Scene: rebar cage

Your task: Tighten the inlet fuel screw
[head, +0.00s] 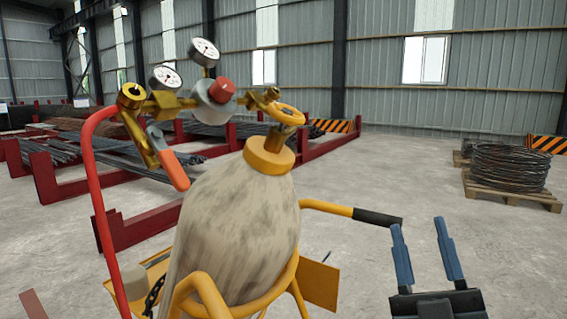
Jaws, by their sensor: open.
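A grey, stained gas cylinder (240,235) stands tilted in a yellow cart, with a yellow collar (269,157) and a yellow handwheel (287,114) on top. A brass inlet fitting (262,98) joins the valve to the regulator; I cannot tell for sure which part is the inlet fuel screw. The regulator has a red knob (221,90) and two round gauges, one upper (204,50) and one lower left (167,77). My gripper (418,226) is at the lower right, open and empty, its two blue-grey fingers pointing up, well apart from the fittings.
A red hose (98,200) curves down on the left from a brass piece, beside an orange-handled part (174,170). The cart's black-gripped handle (377,217) juts out near my gripper. Red racks with rebar stand behind; a wire coil (508,166) sits on a pallet at right.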

